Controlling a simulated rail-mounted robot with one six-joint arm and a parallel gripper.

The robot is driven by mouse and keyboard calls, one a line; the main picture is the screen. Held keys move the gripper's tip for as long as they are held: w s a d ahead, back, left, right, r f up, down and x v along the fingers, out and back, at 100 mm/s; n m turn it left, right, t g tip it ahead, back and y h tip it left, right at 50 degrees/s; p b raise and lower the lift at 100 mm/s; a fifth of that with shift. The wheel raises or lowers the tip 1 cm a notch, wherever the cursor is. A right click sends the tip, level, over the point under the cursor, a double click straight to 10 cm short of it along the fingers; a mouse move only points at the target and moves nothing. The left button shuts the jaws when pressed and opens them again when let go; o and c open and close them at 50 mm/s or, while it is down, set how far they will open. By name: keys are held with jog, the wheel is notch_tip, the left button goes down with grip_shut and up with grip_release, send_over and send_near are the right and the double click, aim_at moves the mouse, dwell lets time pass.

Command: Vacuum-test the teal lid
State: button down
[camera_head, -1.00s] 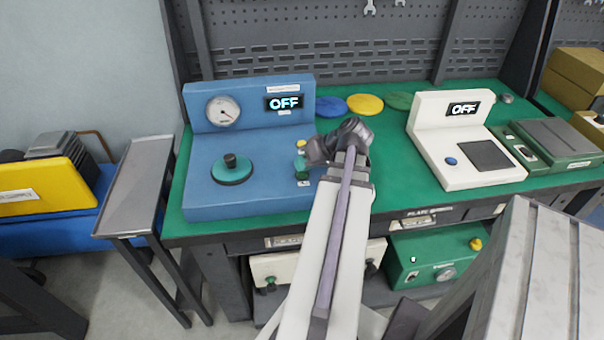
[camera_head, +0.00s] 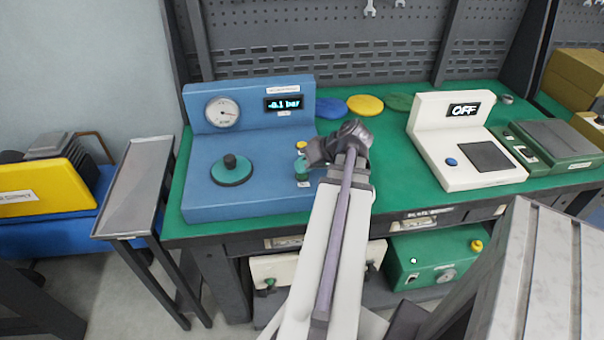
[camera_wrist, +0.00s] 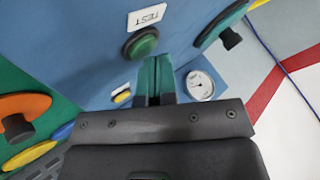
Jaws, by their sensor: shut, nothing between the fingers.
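The teal lid (camera_head: 232,172) with its dark knob lies flat on the blue vacuum tester (camera_head: 210,203). The tester's display (camera_head: 284,103) reads about -0.1 bar, and its gauge (camera_head: 222,111) is to the left. My gripper (camera_wrist: 154,78) is shut and empty, its fingertips close to the green button (camera_wrist: 140,43) beside the TEST label (camera_wrist: 147,15). I cannot tell whether they touch it. In the head view my wrist partly hides the panel's right side, where the green button (camera_head: 301,166) and a yellow button (camera_head: 300,146) show. The teal lid's edge also shows in the wrist view (camera_wrist: 219,24).
Blue (camera_head: 328,107), yellow (camera_head: 365,104) and green (camera_head: 398,101) discs lie behind my arm. A white device (camera_head: 455,170) reading OFF stands to the right. An orange lid (camera_wrist: 22,106) shows in the wrist view. A narrow grey tray stand (camera_head: 138,185) is at the left.

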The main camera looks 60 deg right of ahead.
jog(key=shift+r+p, duration=0.45)
jog(key=shift+r, duration=0.2)
notch_tip(320, 180, up, 5)
jog(key=p, duration=0.5)
